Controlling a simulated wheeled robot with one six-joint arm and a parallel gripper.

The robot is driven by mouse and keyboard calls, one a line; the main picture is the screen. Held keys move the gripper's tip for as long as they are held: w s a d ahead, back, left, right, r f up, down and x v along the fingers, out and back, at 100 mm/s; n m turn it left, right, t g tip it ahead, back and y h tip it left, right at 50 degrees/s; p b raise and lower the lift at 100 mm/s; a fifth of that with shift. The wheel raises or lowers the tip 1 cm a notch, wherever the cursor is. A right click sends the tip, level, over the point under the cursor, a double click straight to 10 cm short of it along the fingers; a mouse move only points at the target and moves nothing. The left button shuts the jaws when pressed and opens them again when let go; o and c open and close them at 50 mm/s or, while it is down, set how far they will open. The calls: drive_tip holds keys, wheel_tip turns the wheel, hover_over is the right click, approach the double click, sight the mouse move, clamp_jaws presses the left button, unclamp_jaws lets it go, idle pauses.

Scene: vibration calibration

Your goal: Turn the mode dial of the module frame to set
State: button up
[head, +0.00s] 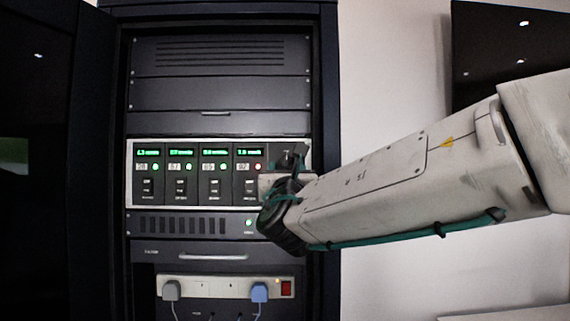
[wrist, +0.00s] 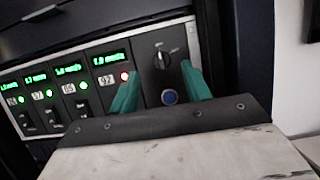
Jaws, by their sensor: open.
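The module frame (head: 128,172) is a pale-edged panel in the rack, with several dark modules and green displays. It also shows in the wrist view (wrist: 90,38). The mode dial (wrist: 162,60) is a small dark knob with a light mark, at the upper part of the rightmost panel, above a blue round button (wrist: 169,97). My gripper (wrist: 160,82) is open, its two teal fingers on either side of the button and below the dial, apart from the dial in the picture. In the head view my arm's end hides most of that rightmost panel. The dial's lettering is too small to read.
Three modules show green lamps; the module marked 92 shows a red lamp (wrist: 125,76). A power strip (head: 215,287) with two plugs and a red switch sits lower in the rack. The open dark rack door (head: 40,200) stands at left. A pale wall is at right.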

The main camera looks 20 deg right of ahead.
sight(287, 161)
drive_tip(key=shift+x, duration=2.35)
drive_tip(key=shift+d, duration=0.1)
drive_tip(key=c, duration=1)
drive_tip(key=shift+m, duration=0.3)
drive_tip(key=m+g+h, duration=0.1)
drive_tip(key=m, duration=0.2)
drive_tip(key=m+g+h, duration=0.1)
drive_tip(key=m+h, duration=0.1)
drive_tip(key=m, duration=0.2)
drive_tip(key=shift+m+h, duration=0.3)
drive_tip(key=m+g+h, duration=0.1)
drive_tip(key=m, duration=0.3)
drive_tip(key=m+g, duration=0.2)
drive_tip(key=m, duration=0.2)
drive_tip(key=shift+a+h, duration=0.2)
drive_tip(key=shift+h, duration=0.2)
drive_tip(key=o, duration=1)
